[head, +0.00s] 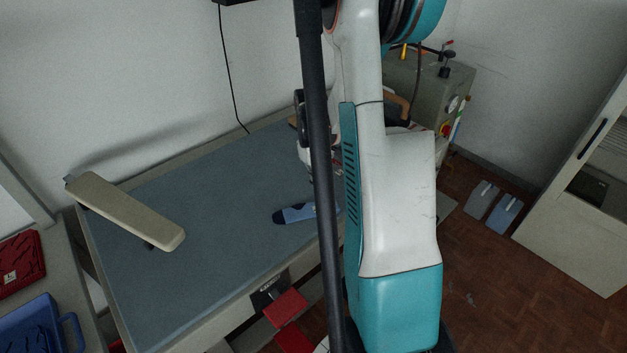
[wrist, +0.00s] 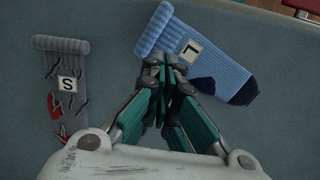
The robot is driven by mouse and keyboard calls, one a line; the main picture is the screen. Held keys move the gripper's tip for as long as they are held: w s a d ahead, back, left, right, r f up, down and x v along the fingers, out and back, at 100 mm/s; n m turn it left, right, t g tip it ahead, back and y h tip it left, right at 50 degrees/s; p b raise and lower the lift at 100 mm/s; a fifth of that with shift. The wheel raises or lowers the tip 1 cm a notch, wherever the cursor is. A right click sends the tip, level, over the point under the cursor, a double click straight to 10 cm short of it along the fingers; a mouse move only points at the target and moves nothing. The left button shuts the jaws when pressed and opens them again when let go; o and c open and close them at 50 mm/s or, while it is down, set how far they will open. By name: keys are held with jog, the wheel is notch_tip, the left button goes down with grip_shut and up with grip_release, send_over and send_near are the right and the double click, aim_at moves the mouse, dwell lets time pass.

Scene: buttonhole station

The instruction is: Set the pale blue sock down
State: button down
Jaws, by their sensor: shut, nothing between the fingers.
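The pale blue sock (wrist: 192,55) lies on the blue-grey table top in the wrist view. It is ribbed, with a dark navy toe and heel and a white tag marked L. In the head view the sock (head: 300,212) shows left of my arm, its right end hidden behind my arm and column. My gripper (wrist: 160,62) is shut and empty, its fingertips at the sock's near left edge in the picture. I cannot tell whether they touch it. My gripper is mostly hidden in the head view.
A grey sock (wrist: 68,100) with an S tag, red patches and dark marks lies left of my gripper. A padded beige board (head: 130,210) stands at the table's left. A grey-green machine (head: 435,95) stands behind my arm. The table's middle (head: 200,220) is clear.

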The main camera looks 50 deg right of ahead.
aim_at(335, 209)
jog(key=s, duration=0.3)
jog(key=s+a+b, duration=0.1)
jog(key=s, duration=0.2)
jog(key=shift+s+a, duration=0.15)
jog(key=shift+s, duration=0.15)
jog(key=shift+f+b, duration=0.65)
jog(key=shift+f, duration=0.15)
jog(key=w, duration=0.3)
jog(key=w+d, duration=0.1)
jog(key=w, duration=0.3)
jog(key=w+d, duration=0.1)
jog(key=w, duration=0.3)
jog(key=shift+d+f, duration=0.1)
